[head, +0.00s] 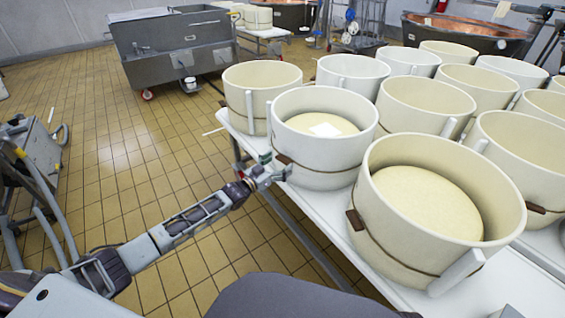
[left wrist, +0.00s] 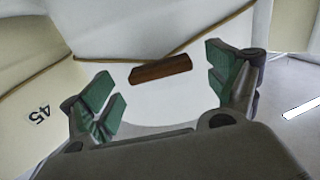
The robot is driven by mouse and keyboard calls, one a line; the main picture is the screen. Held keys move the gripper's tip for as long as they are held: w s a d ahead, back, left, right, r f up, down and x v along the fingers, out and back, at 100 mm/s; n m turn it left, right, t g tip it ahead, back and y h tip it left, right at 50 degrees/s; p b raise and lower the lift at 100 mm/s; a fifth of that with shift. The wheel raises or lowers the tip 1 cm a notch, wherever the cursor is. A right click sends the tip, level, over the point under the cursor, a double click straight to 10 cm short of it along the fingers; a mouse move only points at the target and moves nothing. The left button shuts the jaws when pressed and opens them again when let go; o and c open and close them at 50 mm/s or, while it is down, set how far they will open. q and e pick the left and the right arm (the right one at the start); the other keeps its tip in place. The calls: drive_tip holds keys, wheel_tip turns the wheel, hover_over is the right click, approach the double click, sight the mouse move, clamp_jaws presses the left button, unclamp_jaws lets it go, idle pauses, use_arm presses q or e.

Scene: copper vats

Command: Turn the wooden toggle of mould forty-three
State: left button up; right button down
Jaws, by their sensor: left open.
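My left gripper (head: 270,172) is open, at the outer side of a cream mould (head: 317,170) at the table's edge. A dark brown wooden toggle (head: 284,159) sits on this mould's wall, beside the fingertips. In the left wrist view the toggle (left wrist: 160,70) lies slightly tilted beyond and between the green finger pads of the gripper (left wrist: 163,85), not gripped. A neighbouring mould (left wrist: 25,95) there carries the label 45, upside down. I cannot read a number 43 on any mould. My right gripper is not in view.
A larger-looking mould (head: 400,265) with its own toggle (head: 355,220) stands nearer, and another mould (head: 250,105) stands behind. More moulds crowd the white table (head: 490,290) at right. A grey steel tub (head: 165,45) stands farther back. The tiled floor (head: 120,180) at left is mostly free.

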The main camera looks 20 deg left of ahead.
use_arm(q)
drive_tip(key=shift+x, duration=1.05)
drive_tip(key=shift+w+d+b, duration=0.1)
drive_tip(key=shift+w+b, duration=0.05)
drive_tip(key=shift+b, duration=0.15)
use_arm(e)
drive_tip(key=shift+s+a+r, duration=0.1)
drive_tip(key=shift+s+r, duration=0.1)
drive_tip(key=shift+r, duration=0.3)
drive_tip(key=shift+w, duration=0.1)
use_arm(q)
drive_tip(key=c, duration=1)
